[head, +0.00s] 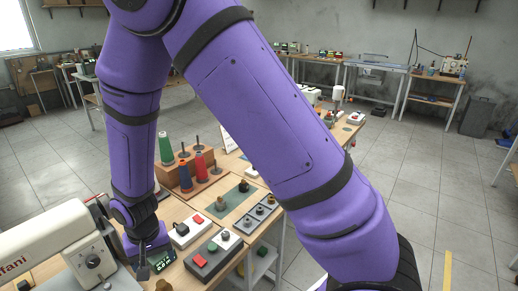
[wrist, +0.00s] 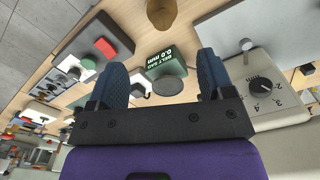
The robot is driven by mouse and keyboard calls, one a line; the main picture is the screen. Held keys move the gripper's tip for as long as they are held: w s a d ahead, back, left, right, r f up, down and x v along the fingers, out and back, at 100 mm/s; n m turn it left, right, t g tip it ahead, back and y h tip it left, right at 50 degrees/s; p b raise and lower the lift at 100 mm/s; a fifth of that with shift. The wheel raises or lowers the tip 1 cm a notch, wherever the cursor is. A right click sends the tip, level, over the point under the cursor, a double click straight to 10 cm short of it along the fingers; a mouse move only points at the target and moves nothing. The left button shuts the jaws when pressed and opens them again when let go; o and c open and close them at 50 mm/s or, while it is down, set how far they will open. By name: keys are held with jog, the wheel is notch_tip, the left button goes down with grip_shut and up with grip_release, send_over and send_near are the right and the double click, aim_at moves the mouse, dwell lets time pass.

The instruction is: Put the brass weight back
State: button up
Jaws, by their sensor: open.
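My gripper (head: 143,268) is open and empty over the near left bench; in the wrist view its two blue fingers (wrist: 162,80) stand apart. Between and beyond them is a dark green gauge (wrist: 167,66) with a lit display and a round grey plate (wrist: 167,86). A brass-coloured rounded piece (wrist: 162,13) shows at the top edge of the wrist view, beyond the fingertips and apart from them. A similar piece (head: 163,286) is cut off at the bottom of the head view. A grey tray (head: 240,228) holds several small round pieces; brass pieces (head: 221,203) stand on a green mat (head: 236,204).
A cream sewing machine (head: 50,250) stands close left of my gripper. Button boxes (head: 214,254) and (head: 187,230) lie to its right. Thread spools (head: 185,172) stand on a wooden rack behind. My arm hides part of the bench.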

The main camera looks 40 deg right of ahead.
jog(key=s+d+r+t, duration=0.1)
jog(key=d+r, duration=0.5)
jog(key=r, duration=0.5)
jog(key=s+d+r+t, duration=0.1)
jog(key=d+r, duration=0.6)
jog(key=r, duration=0.5)
jog(key=s+d+r+t, duration=0.1)
jog(key=s+d+r, duration=0.4)
jog(key=s, duration=0.3)
jog(key=s+d+r+n+t, duration=0.1)
jog(key=s+d+r+t, duration=0.1)
jog(key=s+d+r, duration=0.4)
jog(key=s, duration=0.3)
jog(key=shift+r, duration=0.35)
jog(key=shift+w, duration=0.1)
